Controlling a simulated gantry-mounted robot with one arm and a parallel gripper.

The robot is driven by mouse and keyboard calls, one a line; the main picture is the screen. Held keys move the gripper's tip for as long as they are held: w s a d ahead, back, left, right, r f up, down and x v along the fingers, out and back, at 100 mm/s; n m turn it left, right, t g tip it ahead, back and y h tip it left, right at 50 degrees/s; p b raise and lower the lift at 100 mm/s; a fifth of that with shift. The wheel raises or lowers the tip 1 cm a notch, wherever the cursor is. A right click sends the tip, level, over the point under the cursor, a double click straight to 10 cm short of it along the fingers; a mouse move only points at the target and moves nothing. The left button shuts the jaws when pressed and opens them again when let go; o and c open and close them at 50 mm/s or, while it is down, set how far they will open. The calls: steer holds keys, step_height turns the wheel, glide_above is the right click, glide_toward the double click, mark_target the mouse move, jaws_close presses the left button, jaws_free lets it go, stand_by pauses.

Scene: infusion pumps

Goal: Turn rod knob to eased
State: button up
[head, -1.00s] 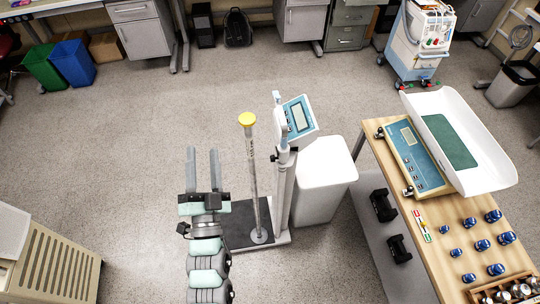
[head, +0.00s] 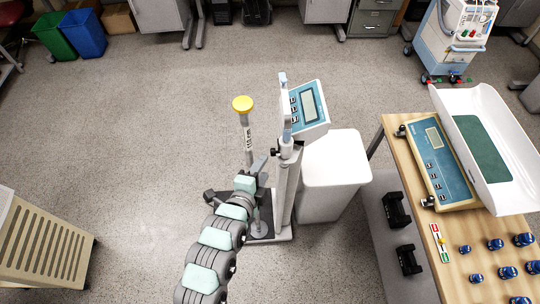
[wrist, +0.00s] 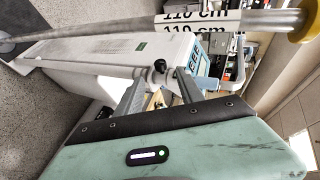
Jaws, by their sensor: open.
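The rod knob, a small black knob (head: 273,152), sticks out from the left side of the scale's white column (head: 285,185), below the display head. The knob also shows in the wrist view (wrist: 160,66), beyond and between my two fingertips, with a gap apparent around it. My gripper (head: 262,166) is open and empty, pointing at the column. In the wrist view both grey fingers of my gripper (wrist: 160,78) stand apart. The knob's turn position cannot be told.
A white bin (head: 335,175) and wooden table (head: 400,150) are to the right.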

mark_target(273, 152)
steer(key=x, duration=0.7)
steer(key=shift+w, duration=0.1)
steer(key=shift+c, duration=0.5)
jaws_close()
